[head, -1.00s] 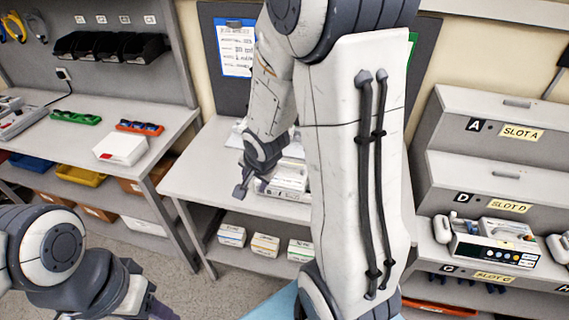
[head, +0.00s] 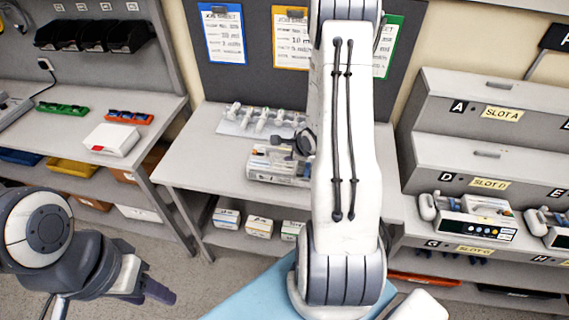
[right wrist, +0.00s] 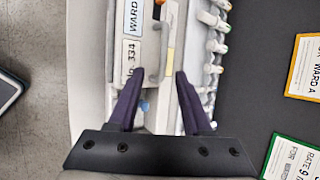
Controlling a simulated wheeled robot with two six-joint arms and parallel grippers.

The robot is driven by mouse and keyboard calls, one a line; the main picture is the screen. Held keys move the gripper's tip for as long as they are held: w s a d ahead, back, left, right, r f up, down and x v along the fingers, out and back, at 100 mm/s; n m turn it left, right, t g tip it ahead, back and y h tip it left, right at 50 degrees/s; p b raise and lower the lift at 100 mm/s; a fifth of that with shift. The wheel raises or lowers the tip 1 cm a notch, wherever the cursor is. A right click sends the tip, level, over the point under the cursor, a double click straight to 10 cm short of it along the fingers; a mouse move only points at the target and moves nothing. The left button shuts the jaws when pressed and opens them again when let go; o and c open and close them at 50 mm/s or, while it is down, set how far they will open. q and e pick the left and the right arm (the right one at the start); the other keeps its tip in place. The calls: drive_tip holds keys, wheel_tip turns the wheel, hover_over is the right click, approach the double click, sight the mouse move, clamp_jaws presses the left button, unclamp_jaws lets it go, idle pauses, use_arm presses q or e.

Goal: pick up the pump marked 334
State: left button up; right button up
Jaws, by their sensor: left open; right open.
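The pump marked 334 (head: 262,163) lies on the middle table in the head view, partly hidden by my right arm. The right wrist view shows its white label (right wrist: 131,62) reading 334 and WARD, and its grey handle (right wrist: 166,42). My right gripper (right wrist: 160,75) is open over the pump, its dark purple fingers on either side of the handle end in the picture. I cannot tell how far above it the fingertips are. My left gripper (head: 160,292) is open at the lower left of the head view, away from the table.
A tray of white clamp-like parts (head: 262,120) stands behind the pump. Shelves with slot labels (head: 502,113) stand at the right, holding another pump (head: 472,222). A white box (head: 110,139) is on the left bench. The middle table's left part is clear.

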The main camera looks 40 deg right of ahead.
sight(284, 151)
drive_tip(key=p+x, duration=0.1)
drive_tip(key=x, duration=0.2)
drive_tip(key=shift+w+d, duration=0.15)
drive_tip(key=shift+w, duration=0.1)
drive_tip(key=shift+p+x, duration=0.3)
drive_tip(key=shift+x, duration=0.45)
clamp_jaws()
idle(0.5)
